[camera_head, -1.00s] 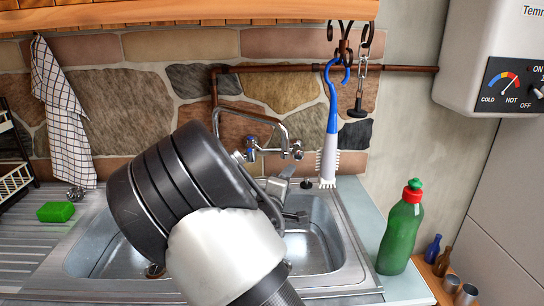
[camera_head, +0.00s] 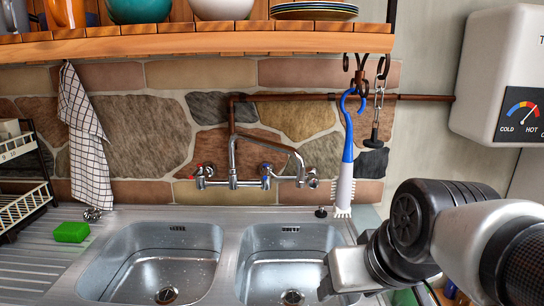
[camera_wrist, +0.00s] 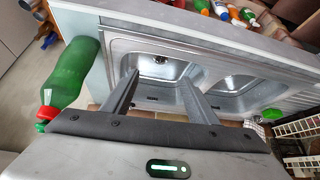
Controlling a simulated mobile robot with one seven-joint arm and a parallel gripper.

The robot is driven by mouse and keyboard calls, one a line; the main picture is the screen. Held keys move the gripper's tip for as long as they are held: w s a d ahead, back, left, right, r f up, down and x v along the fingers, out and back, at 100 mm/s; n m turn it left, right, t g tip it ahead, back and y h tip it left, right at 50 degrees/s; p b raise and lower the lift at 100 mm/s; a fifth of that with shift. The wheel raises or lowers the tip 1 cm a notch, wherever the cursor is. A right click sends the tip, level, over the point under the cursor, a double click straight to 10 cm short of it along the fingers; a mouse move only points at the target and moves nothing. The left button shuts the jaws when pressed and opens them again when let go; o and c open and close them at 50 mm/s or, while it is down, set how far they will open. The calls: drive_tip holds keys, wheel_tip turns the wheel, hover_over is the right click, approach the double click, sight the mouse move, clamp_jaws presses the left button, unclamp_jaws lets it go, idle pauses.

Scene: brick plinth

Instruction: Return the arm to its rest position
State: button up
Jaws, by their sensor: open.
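My arm (camera_head: 440,225) reaches into the lower right of the head view, in front of the right end of the sink. My gripper (camera_wrist: 159,77) is open in the wrist view, with two grey fingers spread and nothing between them. The sink (camera_wrist: 222,37) lies beyond the fingers there. In the head view the gripper's fingers cannot be made out clearly.
The sink's two basins (camera_head: 160,260) are empty. A brush (camera_head: 346,160) hangs from a hook; a wooden shelf (camera_head: 200,43) overhangs. A green sponge (camera_head: 71,232) sits left.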

drive_tip(key=s+d+r+m+h+p, duration=0.1)
drive_tip(key=s+d+p, duration=0.1)
drive_tip(key=s, duration=0.2)
wheel_tip(320, 180, up, 15)
drive_tip(key=p, duration=1.4)
drive_tip(key=shift+a+f+g, duration=0.15)
drive_tip(key=shift+g, duration=0.15)
